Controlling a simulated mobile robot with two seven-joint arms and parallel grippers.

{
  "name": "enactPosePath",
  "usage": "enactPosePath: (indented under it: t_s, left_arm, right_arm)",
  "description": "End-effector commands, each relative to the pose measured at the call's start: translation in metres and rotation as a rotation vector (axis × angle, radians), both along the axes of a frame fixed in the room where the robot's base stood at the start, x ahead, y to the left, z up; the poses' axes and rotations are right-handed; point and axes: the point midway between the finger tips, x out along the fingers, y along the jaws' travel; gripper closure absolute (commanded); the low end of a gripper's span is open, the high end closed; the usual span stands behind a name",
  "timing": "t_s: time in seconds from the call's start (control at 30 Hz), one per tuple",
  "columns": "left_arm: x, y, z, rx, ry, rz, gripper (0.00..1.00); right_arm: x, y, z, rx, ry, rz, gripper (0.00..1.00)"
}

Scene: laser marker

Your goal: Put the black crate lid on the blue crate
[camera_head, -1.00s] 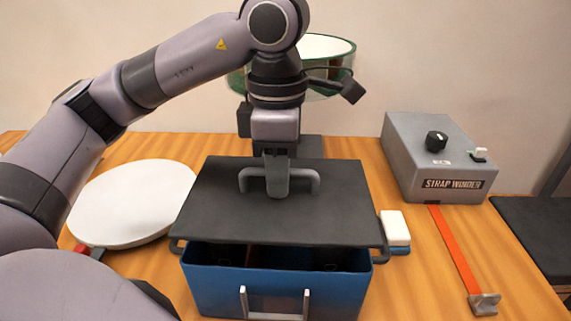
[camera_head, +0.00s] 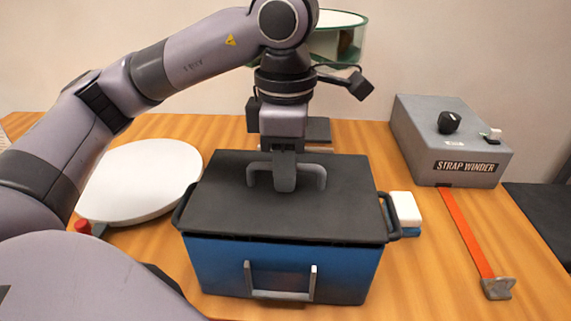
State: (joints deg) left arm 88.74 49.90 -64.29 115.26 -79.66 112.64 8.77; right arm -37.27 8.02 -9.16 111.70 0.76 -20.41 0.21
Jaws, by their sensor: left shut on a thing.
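The black crate lid (camera_head: 282,214) lies flat over the top of the blue crate (camera_head: 282,270) and covers its opening. Its front edge meets the crate's front rim, with only a thin dark line between them. My left gripper (camera_head: 285,178) comes down from above and is shut on the lid's grey handle (camera_head: 315,174). The crate stands on the wooden table with a pale handle on its front wall. The lid's back edge is partly hidden behind my gripper. My right gripper does not show.
A white round disc (camera_head: 140,182) lies to the left of the crate. A white and blue block (camera_head: 405,210) sits close on the right. The grey strap winder (camera_head: 452,140) with its orange strap (camera_head: 466,235) stands further right. A green-rimmed drum (camera_head: 340,40) is behind my arm.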

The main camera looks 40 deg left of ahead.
Motion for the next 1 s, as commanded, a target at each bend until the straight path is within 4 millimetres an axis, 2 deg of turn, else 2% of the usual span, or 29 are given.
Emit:
enactPosePath:
  t_s: [0.3,0.33,0.4,0.77,1.0]
  left_arm:
    - [0.0,0.0,0.001,-0.001,-0.001,0.0,1.0]
    - [0.0,0.0,0.001,-0.001,-0.001,0.0,0.77]
    - [0.0,0.0,0.001,-0.001,-0.001,0.0,0.54]
    - [0.0,0.0,0.002,0.0,0.0,0.0,0.53]
    - [0.0,0.0,0.02,-0.001,-0.001,0.0,0.53]
  right_arm:
    - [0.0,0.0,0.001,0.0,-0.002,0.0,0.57]
    - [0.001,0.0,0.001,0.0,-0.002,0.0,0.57]
    - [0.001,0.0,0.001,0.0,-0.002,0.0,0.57]
    - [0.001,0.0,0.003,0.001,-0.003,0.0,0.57]
    - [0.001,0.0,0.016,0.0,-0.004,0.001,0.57]
